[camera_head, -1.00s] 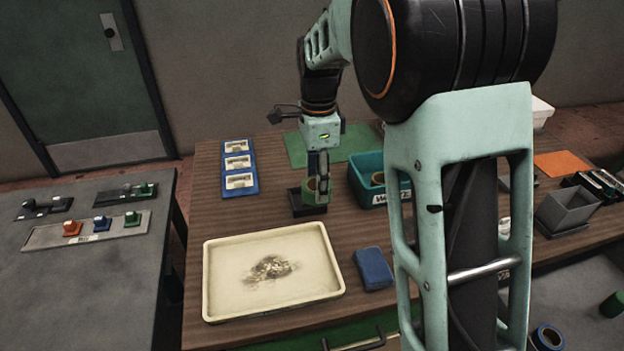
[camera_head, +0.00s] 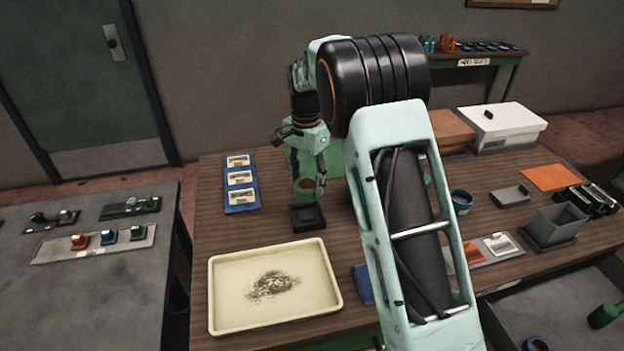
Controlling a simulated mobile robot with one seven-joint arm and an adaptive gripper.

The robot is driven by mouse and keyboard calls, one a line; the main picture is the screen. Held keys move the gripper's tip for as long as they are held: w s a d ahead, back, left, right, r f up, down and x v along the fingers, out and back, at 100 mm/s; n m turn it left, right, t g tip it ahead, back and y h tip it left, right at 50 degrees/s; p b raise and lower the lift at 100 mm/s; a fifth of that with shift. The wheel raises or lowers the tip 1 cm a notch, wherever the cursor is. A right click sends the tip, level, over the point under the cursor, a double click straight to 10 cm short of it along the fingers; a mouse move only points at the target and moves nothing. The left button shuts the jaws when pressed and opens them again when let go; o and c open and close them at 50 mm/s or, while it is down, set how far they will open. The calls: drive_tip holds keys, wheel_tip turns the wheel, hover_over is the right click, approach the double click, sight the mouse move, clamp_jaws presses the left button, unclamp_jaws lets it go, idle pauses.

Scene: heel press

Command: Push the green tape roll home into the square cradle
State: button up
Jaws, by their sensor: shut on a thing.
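The square cradle (camera_head: 307,224) is a low black tray on the brown wooden table. Its dark inside shows and looks empty. My gripper (camera_head: 307,188) is shut on the green tape roll (camera_head: 304,184), which has a tan core. The roll appears just above and behind the cradle, apart from it. The fingers cover part of the roll, and the green behind it makes its outline hard to tell.
A cream tray (camera_head: 225,318) with a dark pile lies in front of the cradle. A blue card holder (camera_head: 241,207) stands to the left. A green mat (camera_head: 331,157) lies behind.

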drive_tip(key=shift+n, duration=0.6)
drive_tip(key=shift+w+a+f+b, duration=0.1)
drive_tip(key=shift+w+f+b, duration=0.3)
drive_tip(key=shift+f, duration=0.6)
drive_tip(key=shift+w+a+f+b, duration=0.15)
drive_tip(key=shift+f+b, duration=0.4)
drive_tip(key=shift+f, duration=0.45)
drive_tip(key=shift+w+d+f+b, duration=0.1)
drive_tip(key=shift+w+f+b, duration=0.3)
drive_tip(key=shift+f, duration=0.6)
drive_tip(key=shift+s+f+b, duration=0.15)
drive_tip(key=shift+f+b, duration=0.15)
drive_tip(key=shift+f, duration=0.1)
drive_tip(key=shift+f+b, duration=0.35)
drive_tip(key=shift+f, duration=0.25)
drive_tip(key=shift+f+b, duration=0.45)
drive_tip(key=shift+f, duration=0.35)
drive_tip(key=shift+s+f+b, duration=0.1)
drive_tip(key=shift+f+b, duration=0.25)
drive_tip(key=shift+f, duration=0.4)
idle(1.7)
